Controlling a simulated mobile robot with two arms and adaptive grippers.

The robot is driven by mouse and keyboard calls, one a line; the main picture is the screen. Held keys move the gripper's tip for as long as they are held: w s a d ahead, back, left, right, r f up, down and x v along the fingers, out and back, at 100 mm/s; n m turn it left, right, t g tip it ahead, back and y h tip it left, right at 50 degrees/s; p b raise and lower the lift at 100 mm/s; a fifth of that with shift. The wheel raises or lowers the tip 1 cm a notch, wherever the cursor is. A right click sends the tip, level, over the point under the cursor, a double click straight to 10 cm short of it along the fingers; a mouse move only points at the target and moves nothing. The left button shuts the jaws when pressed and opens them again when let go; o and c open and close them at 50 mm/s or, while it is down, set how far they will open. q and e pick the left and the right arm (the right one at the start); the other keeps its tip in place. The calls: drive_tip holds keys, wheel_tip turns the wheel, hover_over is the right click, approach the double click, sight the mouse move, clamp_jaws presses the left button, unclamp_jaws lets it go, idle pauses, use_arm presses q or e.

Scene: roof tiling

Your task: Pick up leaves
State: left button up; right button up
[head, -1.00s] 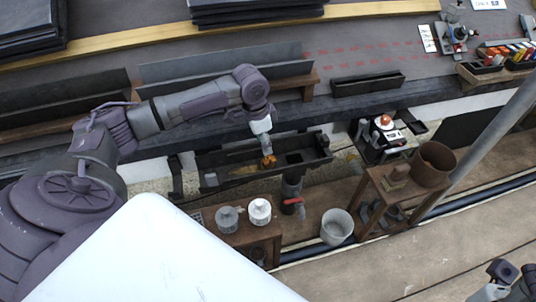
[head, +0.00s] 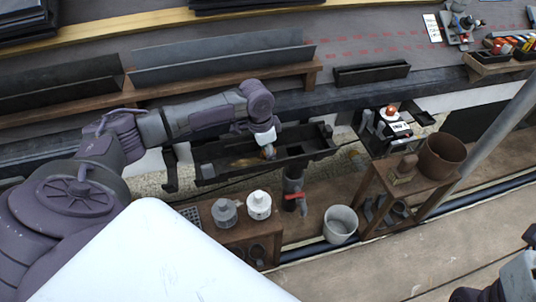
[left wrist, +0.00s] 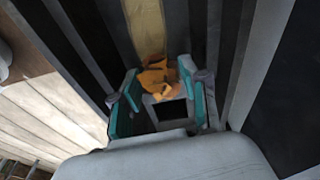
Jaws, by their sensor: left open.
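Orange-brown leaves (left wrist: 158,78) lie in the dark gutter trough. In the left wrist view they sit between and just beyond my left gripper's teal fingers (left wrist: 155,100), which are spread apart. In the head view my left gripper (head: 268,153) reaches down into the trough (head: 208,172), and the leaves are mostly hidden by it. A flat yellowish-brown patch (head: 245,162) shows beside it in the trough. Part of my right arm shows at the lower right of the head view; its fingers cannot be made out.
Below the trough, two small canisters (head: 259,204) stand on a wooden bench. A grey bucket (head: 340,224) stands on the walkway, and a brown pot (head: 442,156) is on a wooden stand. A wooden ledge (head: 225,86) runs behind.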

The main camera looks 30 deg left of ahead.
use_arm(q)
drive_tip(key=c, duration=0.5)
drive_tip(key=shift+r, duration=0.1)
